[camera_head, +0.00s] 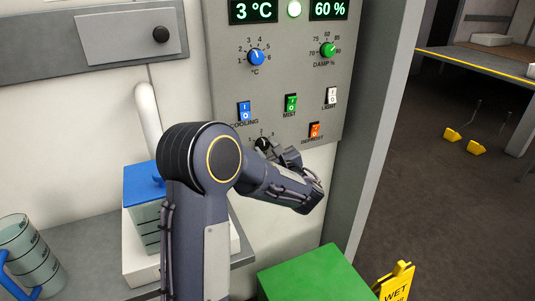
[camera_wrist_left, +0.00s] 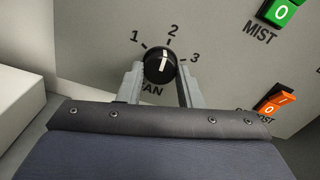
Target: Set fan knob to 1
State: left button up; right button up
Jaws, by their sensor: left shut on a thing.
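The fan knob (camera_wrist_left: 160,64) is a small round black dial with a white pointer line, low on the grey control panel (camera_head: 225,75). In the left wrist view the marks 1, 2 and 3 arc over it and the pointer points up, close to the 2. The word FAN below is partly hidden by a finger. My left gripper (camera_wrist_left: 160,84) is shut on the knob, one grey finger on each side. In the head view the knob (camera_head: 262,143) shows just above my left gripper (camera_head: 275,153). My right gripper is out of view.
Above are the blue temperature knob (camera_head: 257,57), green damp knob (camera_head: 328,49), and blue cooling (camera_head: 244,111), green mist (camera_head: 291,103), white light (camera_head: 331,96) and orange defrost (camera_head: 314,131) switches. A green box (camera_head: 315,275) and blue-lidded container (camera_head: 145,184) stand below.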

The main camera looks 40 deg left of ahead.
pick_arm(q)
jog(key=n+b, duration=0.3)
jog(key=b, duration=0.2)
jog(key=n+b, duration=0.3)
jog(key=b, duration=0.2)
jog(key=n+b, duration=0.3)
jog(key=b, duration=0.2)
jog(key=shift+f+n, duration=0.3)
jog(key=shift+r+n+b, duration=0.2)
jog(key=shift+n+b, duration=0.6)
jog(key=shift+b, duration=0.15)
jog(key=o, duration=1)
jog(key=shift+r, duration=0.1)
jog(key=shift+d, duration=0.1)
jog(key=v, duration=0.7)
jog(key=shift+s+d+p, duration=0.15)
jog(key=shift+d+p, duration=0.2)
jog(key=shift+p, duration=0.05)
